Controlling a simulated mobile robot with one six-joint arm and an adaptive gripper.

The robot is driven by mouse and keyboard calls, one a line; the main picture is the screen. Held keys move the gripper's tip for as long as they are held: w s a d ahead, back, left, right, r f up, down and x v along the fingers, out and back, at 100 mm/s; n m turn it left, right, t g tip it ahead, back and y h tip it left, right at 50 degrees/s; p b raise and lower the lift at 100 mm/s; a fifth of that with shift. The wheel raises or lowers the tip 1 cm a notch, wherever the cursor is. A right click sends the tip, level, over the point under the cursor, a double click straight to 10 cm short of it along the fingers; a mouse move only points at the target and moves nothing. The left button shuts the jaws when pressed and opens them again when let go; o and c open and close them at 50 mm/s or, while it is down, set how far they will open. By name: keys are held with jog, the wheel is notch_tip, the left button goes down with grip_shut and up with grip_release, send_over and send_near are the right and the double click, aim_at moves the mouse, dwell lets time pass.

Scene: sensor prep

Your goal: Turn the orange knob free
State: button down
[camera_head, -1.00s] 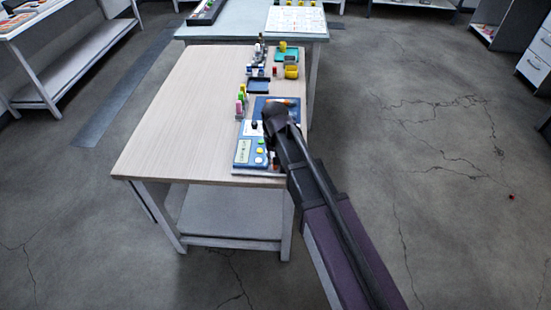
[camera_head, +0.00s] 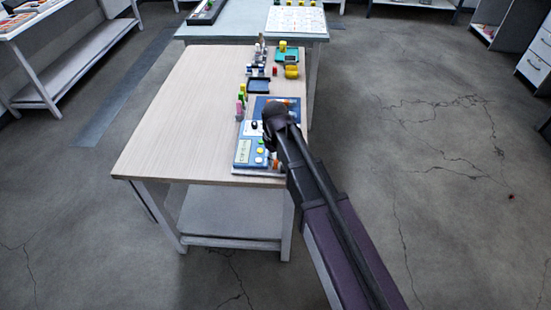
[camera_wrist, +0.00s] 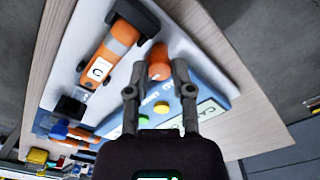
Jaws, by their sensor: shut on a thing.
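The orange knob (camera_wrist: 159,52) shows in the wrist view as a rounded orange piece on the panel's white part. My gripper (camera_wrist: 158,72) has one finger on each side of it and is shut on it. The fingers cover part of its sides. In the head view my arm comes in from the lower right and ends over the panel (camera_head: 244,153) at the table's right edge; its wrist hides most of the knob area there.
A large orange cylinder (camera_wrist: 115,45) with a dark end lies left of the knob in the wrist view. A blue tray (camera_head: 258,86) stands farther back. The table's left half (camera_head: 185,120) is clear.

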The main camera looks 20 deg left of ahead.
jog(key=shift+c, duration=2.4)
grip_release()
jog(key=shift+r, duration=0.1)
